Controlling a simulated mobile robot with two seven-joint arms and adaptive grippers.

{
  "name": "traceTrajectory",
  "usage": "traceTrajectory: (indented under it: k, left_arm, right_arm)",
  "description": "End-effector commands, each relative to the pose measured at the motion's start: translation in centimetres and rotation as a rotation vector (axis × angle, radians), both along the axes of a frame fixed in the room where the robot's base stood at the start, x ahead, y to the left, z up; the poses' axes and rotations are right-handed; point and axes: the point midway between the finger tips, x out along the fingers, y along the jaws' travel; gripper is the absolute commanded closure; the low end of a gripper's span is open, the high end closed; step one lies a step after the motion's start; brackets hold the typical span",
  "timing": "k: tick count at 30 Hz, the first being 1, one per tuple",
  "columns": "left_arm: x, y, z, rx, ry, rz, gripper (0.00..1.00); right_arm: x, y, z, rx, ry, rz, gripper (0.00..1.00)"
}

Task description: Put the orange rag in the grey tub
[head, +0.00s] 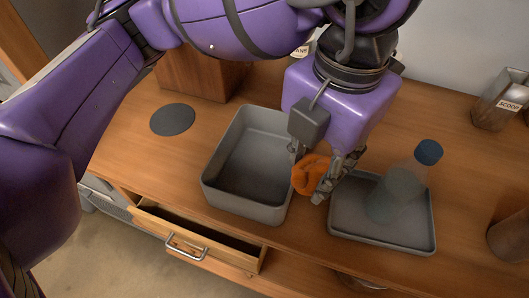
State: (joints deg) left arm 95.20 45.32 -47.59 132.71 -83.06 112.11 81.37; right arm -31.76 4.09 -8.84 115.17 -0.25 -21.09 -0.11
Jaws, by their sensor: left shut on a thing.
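The orange rag (309,175) is held between the fingers of my left gripper (318,172), which is shut on it. The gripper comes down from above, and the rag shows just right of the grey tub (213,195). The tub is a rectangular open container; its visible floor is bare. The gripper covers the tub's upper right edge. I cannot tell how high the rag is above the counter. My right gripper is not in view.
A grey tray (415,243) with a bottle (398,190) stands to the right. A round grey disc (172,119) lies on the left. An open drawer (190,238) sticks out below the tub. A holder labelled SCOOP (496,105) stands at the far right.

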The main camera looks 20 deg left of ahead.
Motion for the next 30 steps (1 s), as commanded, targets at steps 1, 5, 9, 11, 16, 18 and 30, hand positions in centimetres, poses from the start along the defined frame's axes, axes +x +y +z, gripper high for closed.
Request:
traceTrajectory:
  k: [1,5,9,11,16,18,30]
  left_arm:
    - [0.5,1.2,-0.6,0.003,0.004,0.008,0.85]
    - [2.3,4.0,-2.1,0.003,0.005,0.012,0.85]
    - [4.0,7.0,-3.6,0.004,0.004,0.012,0.85]
    - [4.5,7.7,-5.0,0.004,0.006,0.008,0.85]
    - [5.6,9.5,-7.5,0.003,0.004,0.004,0.85]
    - [5.9,9.9,-8.0,0.002,0.002,0.003,0.85]
    - [6.4,10.8,-11.9,0.002,0.004,0.002,0.85]
  right_arm:
    - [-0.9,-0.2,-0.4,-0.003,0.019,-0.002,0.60]
    - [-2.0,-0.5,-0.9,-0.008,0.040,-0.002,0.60]
    - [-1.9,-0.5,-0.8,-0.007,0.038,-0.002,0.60]
    - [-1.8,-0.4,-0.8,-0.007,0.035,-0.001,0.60]
    - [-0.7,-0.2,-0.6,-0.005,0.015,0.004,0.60]
    - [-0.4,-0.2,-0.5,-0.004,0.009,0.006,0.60]
    - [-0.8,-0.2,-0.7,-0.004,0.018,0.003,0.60]
